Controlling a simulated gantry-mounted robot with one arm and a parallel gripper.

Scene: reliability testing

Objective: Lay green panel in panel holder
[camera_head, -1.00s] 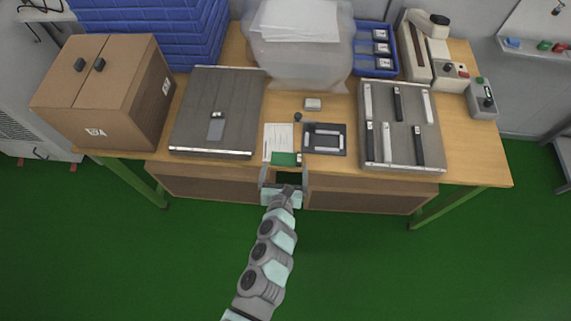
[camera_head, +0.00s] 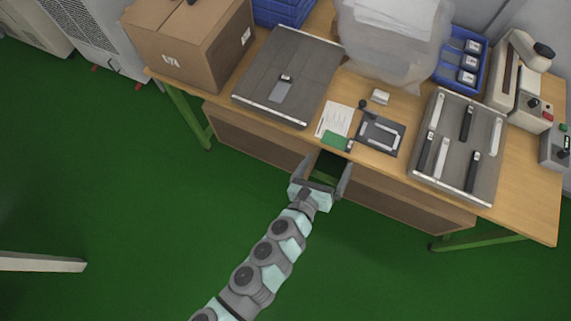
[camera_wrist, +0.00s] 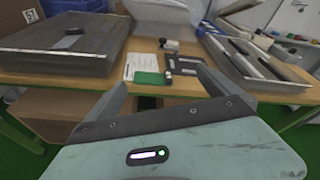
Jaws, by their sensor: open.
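The green panel (camera_head: 337,140) lies flat near the table's front edge, over the lower part of a white paper sheet. It also shows in the wrist view (camera_wrist: 149,78), ahead of my fingers. The panel holder (camera_head: 381,135) is a dark square frame with a light U-shaped rail, lying flat just right of the panel. It shows in the wrist view too (camera_wrist: 184,66). No panel is visible in it. My gripper (camera_head: 326,165) is open and empty, in front of the table edge and apart from the panel.
A grey platform (camera_head: 318,59) lies left and a grey rack with several bars (camera_head: 440,139) lies right. A small dark knob (camera_head: 363,104) and a light block (camera_head: 380,96) sit behind the holder. A cardboard box (camera_head: 182,47) stands far left.

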